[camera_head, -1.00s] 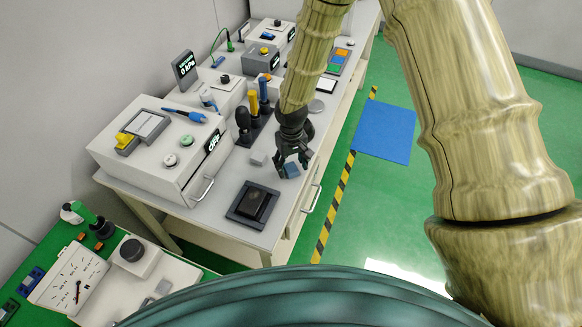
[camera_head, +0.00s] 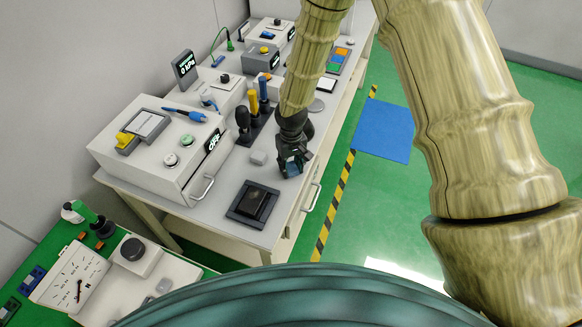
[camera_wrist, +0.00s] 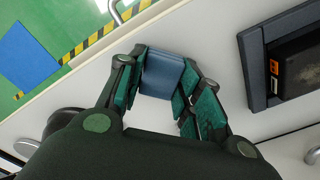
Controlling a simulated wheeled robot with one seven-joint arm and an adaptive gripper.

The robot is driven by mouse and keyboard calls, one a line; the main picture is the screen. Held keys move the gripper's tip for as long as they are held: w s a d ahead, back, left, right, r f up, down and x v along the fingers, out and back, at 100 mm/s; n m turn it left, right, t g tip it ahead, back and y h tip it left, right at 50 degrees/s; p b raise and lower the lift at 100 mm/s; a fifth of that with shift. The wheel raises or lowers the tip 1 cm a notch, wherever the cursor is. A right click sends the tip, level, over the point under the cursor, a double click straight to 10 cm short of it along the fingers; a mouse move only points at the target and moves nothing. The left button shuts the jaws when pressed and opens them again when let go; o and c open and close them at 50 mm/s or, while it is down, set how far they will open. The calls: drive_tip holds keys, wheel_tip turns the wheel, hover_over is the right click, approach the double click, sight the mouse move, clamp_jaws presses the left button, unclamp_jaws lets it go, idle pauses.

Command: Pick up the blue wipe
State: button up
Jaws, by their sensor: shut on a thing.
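The blue wipe (camera_wrist: 163,74) is a small blue block-like piece between my gripper's fingers in the wrist view. In the head view the wipe (camera_head: 292,169) shows only in part, mostly covered by the fingers. My gripper (camera_wrist: 160,85) is shut on it, with fingers on both sides. In the head view my gripper (camera_head: 293,165) points down at the bench, near its front edge. I cannot tell whether the wipe still touches the bench top.
A black tray (camera_head: 237,215) with a dark block lies left of my gripper. The bench's front edge with drawer handles is at the right. A blue mat (camera_head: 384,130) lies on the floor.

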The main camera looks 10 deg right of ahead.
drive_tip(key=shift+r, duration=0.1)
drive_tip(key=shift+r+b, duration=0.75)
drive_tip(key=shift+r, duration=0.4)
drive_tip(key=s+r+b, duration=0.1)
drive_tip(key=s+b, duration=0.1)
drive_tip(key=s, duration=0.6)
drive_tip(key=s+d+r+b, duration=0.1)
drive_tip(key=s+b, duration=0.2)
drive_tip(key=s, duration=0.5)
drive_tip(key=shift+d+r, duration=0.15)
drive_tip(key=shift+r, duration=0.15)
drive_tip(key=shift+o, duration=0.5)
